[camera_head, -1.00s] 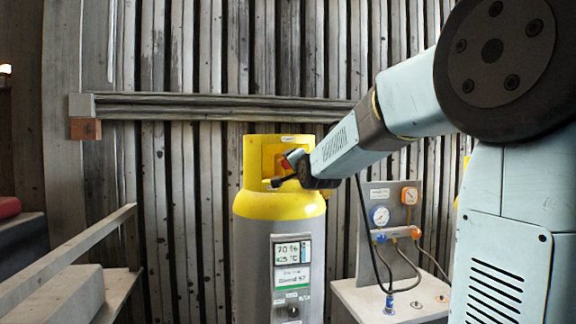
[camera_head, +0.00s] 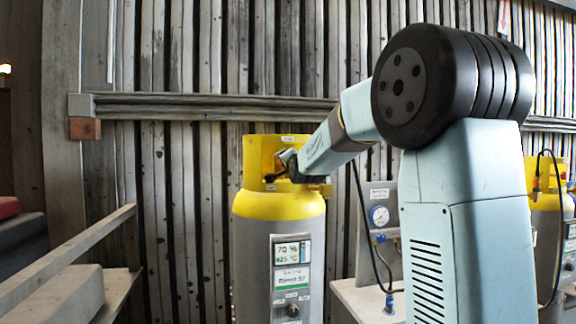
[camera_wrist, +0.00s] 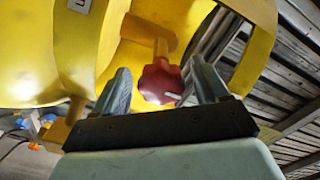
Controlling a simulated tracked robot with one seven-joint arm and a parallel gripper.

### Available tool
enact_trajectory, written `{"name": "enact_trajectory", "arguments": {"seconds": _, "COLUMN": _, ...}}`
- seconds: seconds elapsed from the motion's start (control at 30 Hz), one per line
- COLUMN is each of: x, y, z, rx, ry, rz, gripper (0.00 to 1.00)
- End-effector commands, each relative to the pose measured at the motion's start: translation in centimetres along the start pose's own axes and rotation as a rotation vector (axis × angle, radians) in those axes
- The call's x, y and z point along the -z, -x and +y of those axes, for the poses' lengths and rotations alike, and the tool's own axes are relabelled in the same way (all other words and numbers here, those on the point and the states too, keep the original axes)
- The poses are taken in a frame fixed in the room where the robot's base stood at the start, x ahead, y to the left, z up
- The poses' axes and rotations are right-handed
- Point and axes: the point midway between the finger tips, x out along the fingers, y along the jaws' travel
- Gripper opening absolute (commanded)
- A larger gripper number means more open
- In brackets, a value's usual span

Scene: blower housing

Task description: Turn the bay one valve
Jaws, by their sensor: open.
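The valve's red lobed knob (camera_wrist: 160,82) shows in the wrist view, on a yellow stem (camera_wrist: 161,48) inside the yellow collar (camera_wrist: 258,12) of a cylinder. A white mark is on the knob's face. My gripper (camera_wrist: 164,88) is open, with one finger on each side of the knob; I cannot tell whether either finger touches it. The cylinder's display panel (camera_head: 291,255) reads 70 %.
A gauge panel (camera_head: 380,194) on a white bench (camera_head: 365,297) stands right of the cylinder, partly behind my arm. A second yellow-topped cylinder (camera_head: 545,210) stands at far right. A wooden rail (camera_head: 70,258) is at left. A slatted wall (camera_head: 180,190) is behind.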

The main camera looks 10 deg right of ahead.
Motion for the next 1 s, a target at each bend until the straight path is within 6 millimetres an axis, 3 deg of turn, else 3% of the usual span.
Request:
{"name": "enact_trajectory", "arguments": {"seconds": 0.07, "x": -0.01, "y": 0.01, "z": -0.01, "rx": 0.000, "ry": 0.000, "rz": 0.000, "gripper": 0.72}}
{"name": "enact_trajectory", "arguments": {"seconds": 0.63, "x": -0.06, "y": 0.03, "z": 0.06, "rx": -0.001, "ry": 0.000, "rz": -0.001, "gripper": 0.18}}
{"name": "enact_trajectory", "arguments": {"seconds": 1.0, "x": -0.10, "y": 0.03, "z": 0.15, "rx": -0.003, "ry": 0.067, "rz": -0.002, "gripper": 0.18}}
